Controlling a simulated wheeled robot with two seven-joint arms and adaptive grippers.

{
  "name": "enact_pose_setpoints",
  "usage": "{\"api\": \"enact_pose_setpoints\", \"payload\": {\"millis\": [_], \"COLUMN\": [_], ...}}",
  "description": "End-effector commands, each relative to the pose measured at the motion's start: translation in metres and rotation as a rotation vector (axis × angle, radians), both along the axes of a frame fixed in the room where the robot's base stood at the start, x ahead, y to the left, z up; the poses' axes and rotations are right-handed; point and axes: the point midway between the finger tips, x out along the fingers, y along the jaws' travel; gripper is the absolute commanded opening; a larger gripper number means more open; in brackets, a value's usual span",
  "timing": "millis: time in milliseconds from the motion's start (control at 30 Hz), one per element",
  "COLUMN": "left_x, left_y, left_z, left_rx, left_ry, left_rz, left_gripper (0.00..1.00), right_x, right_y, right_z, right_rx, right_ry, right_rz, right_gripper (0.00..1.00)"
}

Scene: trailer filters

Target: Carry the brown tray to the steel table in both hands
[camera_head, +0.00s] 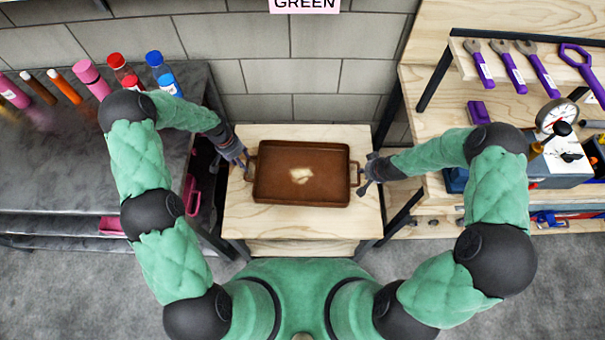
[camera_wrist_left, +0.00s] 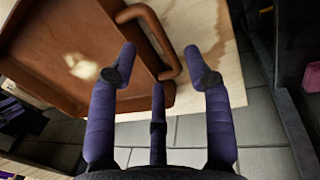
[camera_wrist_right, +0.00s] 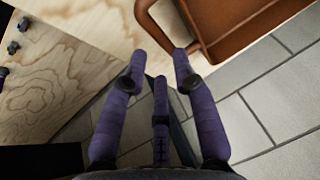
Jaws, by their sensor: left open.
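The brown tray (camera_head: 325,190) lies flat on a small wooden table (camera_head: 300,222), with a looped handle at each short end and a pale patch on its floor. My left gripper (camera_head: 240,158) is open at the left handle; in the left wrist view the handle (camera_wrist_left: 166,45) passes between and beyond its spread fingers (camera_wrist_left: 160,66). My right gripper (camera_head: 366,178) is open beside the right handle; in the right wrist view the handle (camera_wrist_right: 150,22) is just ahead of the fingertips (camera_wrist_right: 158,60). I cannot tell whether either touches. A dark grey, metal-looking table (camera_head: 90,165) stands at left.
Bottles and tubes, including a blue-capped one (camera_head: 155,62), stand along the grey table's back; its front is clear. At right, a wooden workbench (camera_head: 425,85) holds purple-handled wrenches (camera_head: 508,68) and a gauge (camera_head: 556,116). A block wall (camera_head: 300,70) closes the back.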

Motion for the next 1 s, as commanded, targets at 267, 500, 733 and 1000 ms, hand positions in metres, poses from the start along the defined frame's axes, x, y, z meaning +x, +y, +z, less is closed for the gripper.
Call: {"api": "enact_pose_setpoints", "payload": {"millis": [267, 500, 733, 1000], "left_x": [-0.001, 0.000, 0.000, 0.000], "left_y": [-0.008, -0.012, -0.014, -0.014], "left_z": [-0.041, -0.062, -0.069, -0.069], "left_rx": [-0.001, 0.000, 0.000, 0.000], "left_ry": [0.002, 0.000, -0.001, -0.001], "left_rz": [0.000, -0.001, -0.001, -0.001], "left_gripper": [0.50, 0.50, 0.50, 0.41], "right_x": [0.015, 0.025, 0.028, 0.028], "right_y": [0.007, 0.010, 0.011, 0.011], "right_z": [-0.038, -0.058, -0.064, -0.064], "right_rx": [0.001, 0.000, 0.000, 0.000], "right_ry": [0.002, 0.000, 0.000, 0.000], "right_rz": [0.000, -0.001, 0.000, 0.000], "right_gripper": [0.28, 0.28, 0.28, 0.20]}}
